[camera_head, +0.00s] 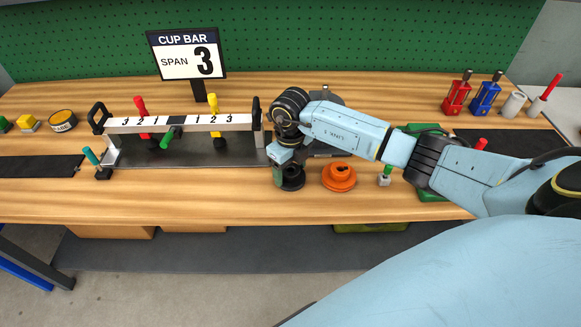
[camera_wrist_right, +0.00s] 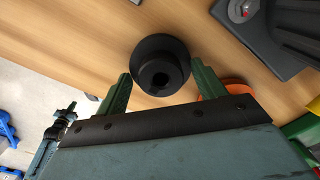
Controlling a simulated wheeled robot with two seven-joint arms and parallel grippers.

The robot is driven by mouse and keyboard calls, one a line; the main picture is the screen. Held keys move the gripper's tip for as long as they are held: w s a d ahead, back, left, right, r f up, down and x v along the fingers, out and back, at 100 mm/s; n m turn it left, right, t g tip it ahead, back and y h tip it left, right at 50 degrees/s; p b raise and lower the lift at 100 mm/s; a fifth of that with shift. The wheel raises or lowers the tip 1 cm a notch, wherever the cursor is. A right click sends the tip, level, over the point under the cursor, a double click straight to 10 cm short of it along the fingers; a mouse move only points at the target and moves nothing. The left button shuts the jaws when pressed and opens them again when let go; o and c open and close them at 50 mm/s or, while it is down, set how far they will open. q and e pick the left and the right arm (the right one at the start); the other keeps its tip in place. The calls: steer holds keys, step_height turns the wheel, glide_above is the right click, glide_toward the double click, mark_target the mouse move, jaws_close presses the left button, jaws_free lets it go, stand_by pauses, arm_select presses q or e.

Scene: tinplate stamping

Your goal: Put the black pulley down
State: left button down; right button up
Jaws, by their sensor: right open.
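The black pulley (camera_head: 292,183) is on the wooden table, just below my right gripper (camera_head: 282,173) and left of the orange pulley. In the right wrist view the black pulley (camera_wrist_right: 160,50) shows its round face and central bore. My right gripper (camera_wrist_right: 163,75) is open, with one green finger on each side of the pulley and narrow gaps between. In the head view the gripper and wrist partly hide the pulley. My left gripper is not in view.
An orange pulley (camera_head: 339,177) stands close on the right, with a small green-topped piece (camera_head: 385,177) beyond it. On the left is the white numbered cup bar (camera_head: 185,123) with coloured handles. A sign (camera_head: 188,54) reads span 3. Bare table (camera_head: 200,205) lies in front.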

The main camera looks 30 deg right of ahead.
step_height(320, 180, up, 12)
steer(key=shift+r, duration=0.15)
stand_by(0.3)
